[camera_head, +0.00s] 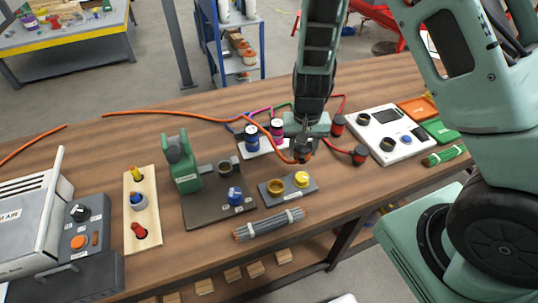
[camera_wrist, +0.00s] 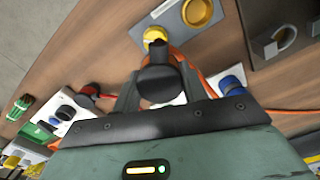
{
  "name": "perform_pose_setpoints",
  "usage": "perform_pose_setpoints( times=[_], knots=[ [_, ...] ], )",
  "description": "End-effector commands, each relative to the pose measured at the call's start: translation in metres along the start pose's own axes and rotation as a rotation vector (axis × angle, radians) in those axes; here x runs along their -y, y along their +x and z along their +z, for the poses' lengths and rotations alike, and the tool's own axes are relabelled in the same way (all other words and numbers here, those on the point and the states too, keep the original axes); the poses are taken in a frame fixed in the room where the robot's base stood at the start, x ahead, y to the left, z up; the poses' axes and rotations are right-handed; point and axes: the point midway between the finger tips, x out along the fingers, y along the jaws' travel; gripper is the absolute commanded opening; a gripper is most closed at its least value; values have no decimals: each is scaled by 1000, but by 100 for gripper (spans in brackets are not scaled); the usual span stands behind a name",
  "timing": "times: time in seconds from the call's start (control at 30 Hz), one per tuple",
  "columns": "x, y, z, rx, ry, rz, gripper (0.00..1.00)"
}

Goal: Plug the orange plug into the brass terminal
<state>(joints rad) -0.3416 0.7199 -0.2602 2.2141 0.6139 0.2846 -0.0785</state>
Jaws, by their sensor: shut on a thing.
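The orange plug (camera_head: 306,157) is between the jaws of my gripper (camera_head: 303,152), above the table behind the terminal block; an orange cable runs from it to the left. In the wrist view my gripper (camera_wrist: 155,90) is shut on its dark body (camera_wrist: 158,82), with orange beside it. The grey terminal block (camera_head: 266,196) carries a brass, open-topped terminal (camera_head: 276,187) on the left and a yellow one (camera_head: 301,179) on the right. In the wrist view the brass terminal (camera_wrist: 198,12) is clear of the plug; the plug partly covers the yellow one (camera_wrist: 154,36).
A white plate with blue (camera_head: 252,138) and magenta (camera_head: 277,128) plugs stands behind my gripper. Red plugs (camera_head: 360,155) lie to its right, near a white panel (camera_head: 392,150). A dark board (camera_head: 205,212) with a green clamp stands left; a grey cable bundle (camera_head: 270,224) lies in front.

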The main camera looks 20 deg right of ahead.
Motion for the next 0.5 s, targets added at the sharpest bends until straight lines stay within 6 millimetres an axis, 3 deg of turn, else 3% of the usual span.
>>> perform_pose_setpoints(
  times=[0.3, 0.5],
  knots=[
    [47, -8, 28, -2, 419, -6, 15],
    [62, -9, 38, -1, 570, -12, 15]
  ],
)
